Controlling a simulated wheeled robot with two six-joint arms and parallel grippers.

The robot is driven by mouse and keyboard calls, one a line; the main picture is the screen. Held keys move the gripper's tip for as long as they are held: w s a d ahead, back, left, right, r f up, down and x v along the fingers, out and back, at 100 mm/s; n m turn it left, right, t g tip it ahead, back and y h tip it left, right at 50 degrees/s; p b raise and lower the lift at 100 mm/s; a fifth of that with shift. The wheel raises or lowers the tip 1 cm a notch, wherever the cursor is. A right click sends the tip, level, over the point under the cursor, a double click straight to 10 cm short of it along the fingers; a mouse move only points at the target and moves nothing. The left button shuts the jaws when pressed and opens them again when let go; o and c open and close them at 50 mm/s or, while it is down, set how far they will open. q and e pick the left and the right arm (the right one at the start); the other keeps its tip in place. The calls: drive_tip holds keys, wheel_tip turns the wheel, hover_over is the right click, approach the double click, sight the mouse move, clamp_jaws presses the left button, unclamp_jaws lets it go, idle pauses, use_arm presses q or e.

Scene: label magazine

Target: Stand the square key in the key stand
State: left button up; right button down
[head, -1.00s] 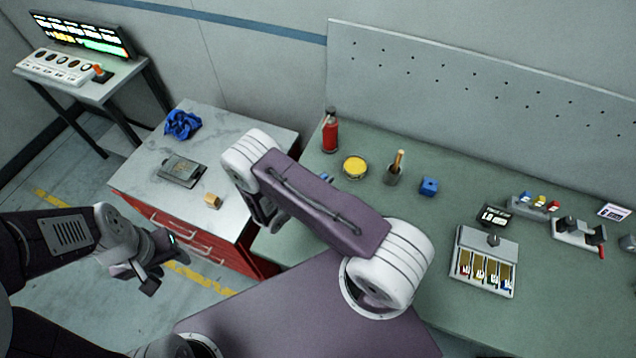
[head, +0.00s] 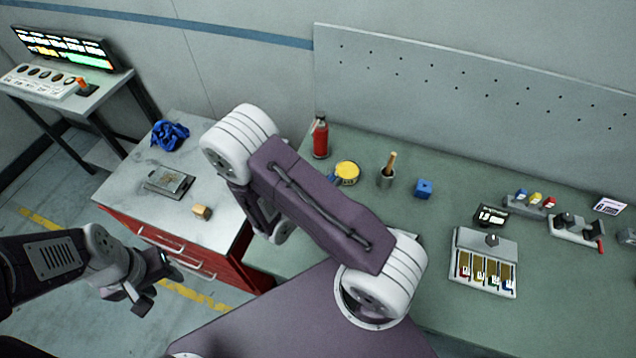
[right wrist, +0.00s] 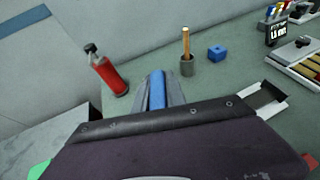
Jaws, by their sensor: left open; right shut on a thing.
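A blue bar, which I take for the square key (right wrist: 157,90), is between the fingers of my right gripper (right wrist: 160,88) in the right wrist view. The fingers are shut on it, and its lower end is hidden. My left gripper (head: 153,280) is open and empty above the floor.
A label magazine (head: 484,262) lies to the right. Bare bench lies in front of the block.

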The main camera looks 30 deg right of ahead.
drive_tip(key=s+d+r+p, duration=0.2)
drive_tip(key=s+r+p, duration=0.1)
drive_tip(key=s+p, duration=0.2)
drive_tip(key=shift+s+d+r, duration=0.15)
drive_tip(key=shift+s+r, duration=0.15)
